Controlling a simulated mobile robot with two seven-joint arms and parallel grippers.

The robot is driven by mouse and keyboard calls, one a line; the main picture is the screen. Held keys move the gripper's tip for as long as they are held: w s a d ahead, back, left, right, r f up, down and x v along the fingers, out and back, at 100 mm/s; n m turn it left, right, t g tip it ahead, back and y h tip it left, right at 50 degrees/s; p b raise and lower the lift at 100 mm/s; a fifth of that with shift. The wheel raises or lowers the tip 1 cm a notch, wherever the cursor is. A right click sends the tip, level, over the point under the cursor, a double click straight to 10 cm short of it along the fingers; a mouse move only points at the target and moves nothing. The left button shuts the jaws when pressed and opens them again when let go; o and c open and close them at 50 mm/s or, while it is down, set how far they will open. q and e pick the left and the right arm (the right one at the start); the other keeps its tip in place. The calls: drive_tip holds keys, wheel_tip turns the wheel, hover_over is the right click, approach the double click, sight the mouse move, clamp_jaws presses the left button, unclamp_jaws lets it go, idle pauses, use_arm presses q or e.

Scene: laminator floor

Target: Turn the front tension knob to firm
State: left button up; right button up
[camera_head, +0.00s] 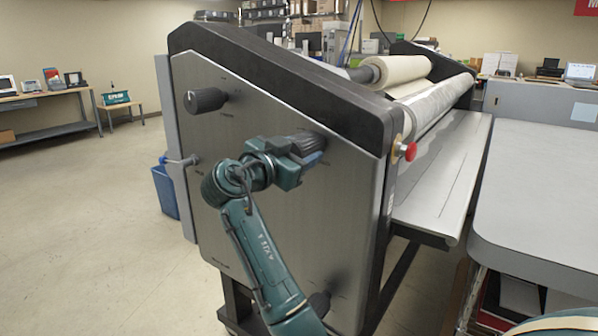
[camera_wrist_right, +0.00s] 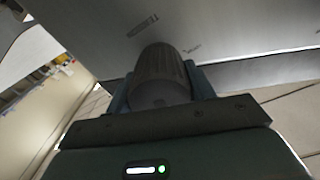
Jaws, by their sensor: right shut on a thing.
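The front tension knob (camera_head: 306,143) is a dark ribbed knob on the upper right of the laminator's grey side panel (camera_head: 330,230). My right gripper (camera_head: 300,158) is shut on this knob, its fingers on either side of it. In the right wrist view the ribbed knob (camera_wrist_right: 161,78) stands between the two fingers (camera_wrist_right: 163,88), close against the panel. My left gripper is not in view.
Another dark knob (camera_head: 205,100) sits at the panel's upper left, and one (camera_head: 319,303) low down. A red button (camera_head: 407,151) is on the right edge. A grey handle (camera_head: 182,161) sticks out at left, above a blue bin (camera_head: 166,190). A grey table (camera_head: 540,190) stands right.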

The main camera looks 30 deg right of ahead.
drive_tip(key=shift+f+m+b, duration=0.55)
drive_tip(key=shift+m+b, duration=0.05)
drive_tip(key=shift+b, duration=0.3)
drive_tip(key=m+b, duration=0.1)
drive_tip(key=b, duration=0.2)
drive_tip(key=shift+r+m, duration=0.1)
drive_tip(key=shift+m, duration=0.3)
drive_tip(key=m+b, duration=0.2)
drive_tip(key=b, duration=0.1)
drive_tip(key=shift+r, duration=0.15)
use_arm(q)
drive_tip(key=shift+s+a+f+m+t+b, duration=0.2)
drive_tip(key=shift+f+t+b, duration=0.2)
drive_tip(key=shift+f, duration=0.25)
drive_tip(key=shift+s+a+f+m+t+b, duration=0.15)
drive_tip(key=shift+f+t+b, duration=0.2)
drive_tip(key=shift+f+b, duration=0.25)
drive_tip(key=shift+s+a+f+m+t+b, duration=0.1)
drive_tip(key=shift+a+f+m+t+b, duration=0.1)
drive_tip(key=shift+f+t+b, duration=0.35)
use_arm(e)
drive_tip(key=shift+r+m, duration=0.25)
drive_tip(key=shift+m, duration=1.35)
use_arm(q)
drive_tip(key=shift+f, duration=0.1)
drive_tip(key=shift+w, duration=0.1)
use_arm(e)
drive_tip(key=o, duration=1)
drive_tip(key=shift+c, duration=0.2)
